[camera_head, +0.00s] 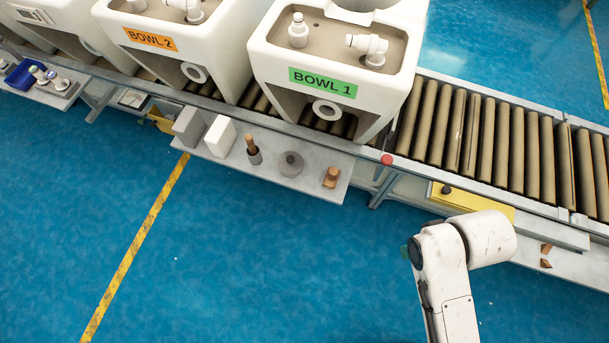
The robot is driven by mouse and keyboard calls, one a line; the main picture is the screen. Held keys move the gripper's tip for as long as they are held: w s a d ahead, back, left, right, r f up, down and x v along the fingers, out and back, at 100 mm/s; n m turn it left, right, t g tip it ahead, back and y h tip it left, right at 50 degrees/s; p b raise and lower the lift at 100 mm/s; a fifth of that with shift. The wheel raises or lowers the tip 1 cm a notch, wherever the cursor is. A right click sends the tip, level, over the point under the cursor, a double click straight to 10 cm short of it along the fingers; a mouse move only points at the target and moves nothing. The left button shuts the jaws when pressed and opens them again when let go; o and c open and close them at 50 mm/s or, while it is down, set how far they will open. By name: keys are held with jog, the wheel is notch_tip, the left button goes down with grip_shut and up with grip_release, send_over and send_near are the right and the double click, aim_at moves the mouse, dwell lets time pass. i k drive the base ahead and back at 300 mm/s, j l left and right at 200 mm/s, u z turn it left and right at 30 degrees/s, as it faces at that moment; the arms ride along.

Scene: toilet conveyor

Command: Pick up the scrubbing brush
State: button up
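A grey side shelf (310,191) below the conveyor carries small items. Among them is an upright wooden-handled tool (252,147) with a dark grey lower end. A small brown wooden piece (331,177) sits near the shelf's right end. Either could be the scrubbing brush; at this size I cannot tell which. My gripper is not in view. Only white links of my arm show at the lower right, well apart from these items.
A white block (220,136), a grey block (188,126) and a round grey object (291,164) share the shelf. White toilets labelled BOWL 1 (323,83) and BOWL 2 (151,40) stand on the roller conveyor (480,130) behind. A red button (387,159) is on its edge. The blue floor in front is clear.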

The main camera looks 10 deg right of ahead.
aim_at(331, 178)
jog(key=i+j, duration=0.25)
jog(key=j, duration=0.2)
jog(key=i+j, duration=0.25)
jog(key=j, duration=0.2)
jog(key=i+j, duration=0.55)
jog(key=j, duration=0.3)
